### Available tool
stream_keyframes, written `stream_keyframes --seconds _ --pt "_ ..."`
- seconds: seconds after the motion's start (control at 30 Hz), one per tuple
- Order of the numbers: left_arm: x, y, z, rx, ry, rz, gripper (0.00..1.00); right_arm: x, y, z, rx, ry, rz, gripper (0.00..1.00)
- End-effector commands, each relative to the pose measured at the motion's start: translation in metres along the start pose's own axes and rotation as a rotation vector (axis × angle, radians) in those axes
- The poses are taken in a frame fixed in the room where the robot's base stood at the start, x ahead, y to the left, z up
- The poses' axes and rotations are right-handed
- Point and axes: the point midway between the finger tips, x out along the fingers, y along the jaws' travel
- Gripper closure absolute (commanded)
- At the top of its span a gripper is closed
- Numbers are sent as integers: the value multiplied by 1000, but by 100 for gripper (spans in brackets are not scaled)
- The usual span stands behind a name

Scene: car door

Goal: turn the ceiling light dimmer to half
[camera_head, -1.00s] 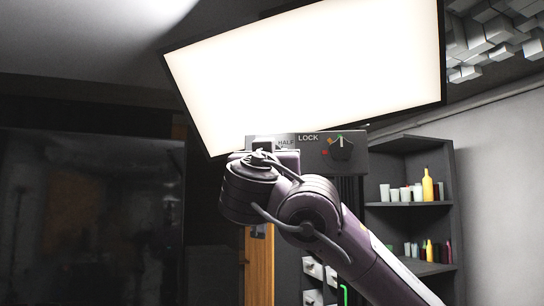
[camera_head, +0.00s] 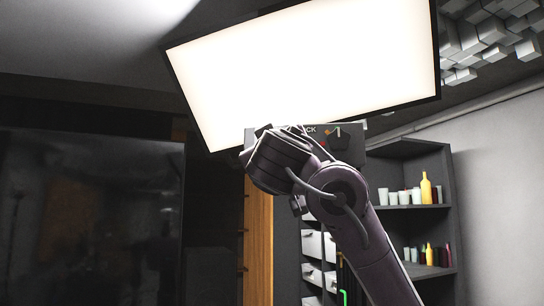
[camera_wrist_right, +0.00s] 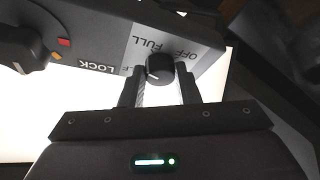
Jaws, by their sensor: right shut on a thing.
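The dimmer is a black round knob (camera_wrist_right: 160,68) with a white pointer line, on a grey control panel (camera_wrist_right: 95,30). The panel is seen upside down in the right wrist view. OFF and FULL labels show beside the knob; the HALF label is partly hidden by a finger. The pointer line lies toward the lower left of the knob, near the HALF side. My right gripper (camera_wrist_right: 160,88) is shut on the knob, one finger on each side. In the head view my wrist covers the knob and much of the panel (camera_head: 350,129). The lit ceiling light (camera_head: 310,70) glows white.
A second knob, the lock knob (camera_wrist_right: 22,48), sits on the same panel, by red and orange marks and a LOCK label. A dark shelf (camera_head: 410,206) with cups and bottles stands right. A large dark screen (camera_head: 90,215) is at left.

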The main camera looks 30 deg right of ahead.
Motion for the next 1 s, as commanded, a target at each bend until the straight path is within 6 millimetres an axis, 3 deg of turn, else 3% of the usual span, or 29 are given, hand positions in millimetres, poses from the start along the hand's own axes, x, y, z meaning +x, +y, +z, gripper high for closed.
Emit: stream_keyframes --seconds 1.0 --pt "13 1 4 -1 -4 1 64 1 7 -4 -850 1 -354 94"
